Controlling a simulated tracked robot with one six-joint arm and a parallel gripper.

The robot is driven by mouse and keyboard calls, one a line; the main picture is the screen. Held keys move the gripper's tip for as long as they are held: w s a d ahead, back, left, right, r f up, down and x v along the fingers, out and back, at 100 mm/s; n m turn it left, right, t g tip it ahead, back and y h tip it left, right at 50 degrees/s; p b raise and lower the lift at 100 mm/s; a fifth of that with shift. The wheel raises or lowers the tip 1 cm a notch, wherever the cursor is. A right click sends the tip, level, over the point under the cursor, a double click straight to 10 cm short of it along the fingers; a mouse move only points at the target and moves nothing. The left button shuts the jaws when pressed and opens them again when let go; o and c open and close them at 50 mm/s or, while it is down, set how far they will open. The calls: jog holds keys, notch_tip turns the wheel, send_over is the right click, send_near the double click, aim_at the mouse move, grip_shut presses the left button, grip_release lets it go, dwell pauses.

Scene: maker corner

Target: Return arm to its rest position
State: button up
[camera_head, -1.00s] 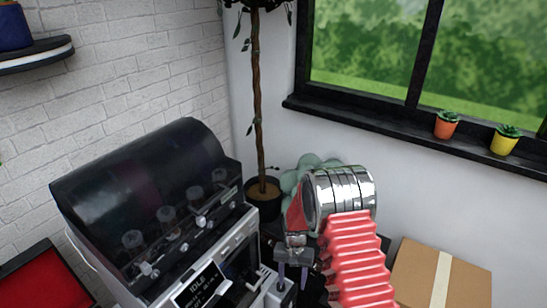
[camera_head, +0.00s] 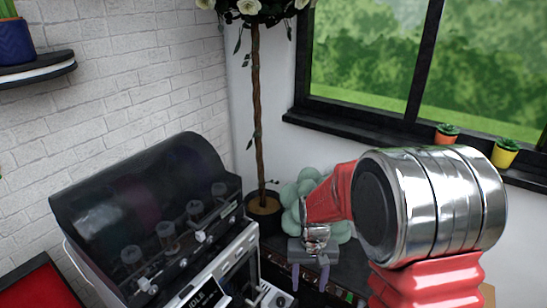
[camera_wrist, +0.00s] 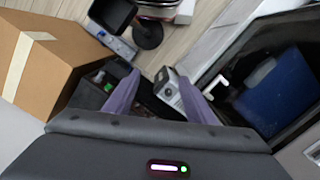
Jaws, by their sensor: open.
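My gripper (camera_head: 310,277) is in the lower middle of the head view, with its two purple-grey fingers pointing down. It is open and empty. It hangs to the right of the machine with the dark curved hood (camera_head: 140,210) and in front of the pale green rounded plant (camera_head: 340,229). In the wrist view the two purple fingers (camera_wrist: 158,100) are spread well apart, with floor and equipment showing between them. My red and chrome arm fills the lower right of the head view and hides part of the wall and most of the cardboard box.
The wrist view shows the cardboard box (camera_wrist: 50,62) at left and a dark-framed case with a blue item (camera_wrist: 275,95) at right. A potted tree (camera_head: 257,110) stands in the corner. A window sill (camera_head: 370,137) holds two small potted plants. A shelf (camera_head: 40,68) is at upper left.

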jog(key=s+d+r+t, duration=0.2)
jog(key=s+r+t, duration=0.1)
jog(key=s+r, duration=0.6)
jog(key=s+d+r+t, duration=0.3)
jog(key=s+r, duration=0.6)
jog(key=r, duration=0.6)
jog(key=shift+s+d+n+t, duration=0.3)
jog(key=shift+s+d, duration=0.05)
jog(key=shift+s, duration=0.05)
dwell(1.0)
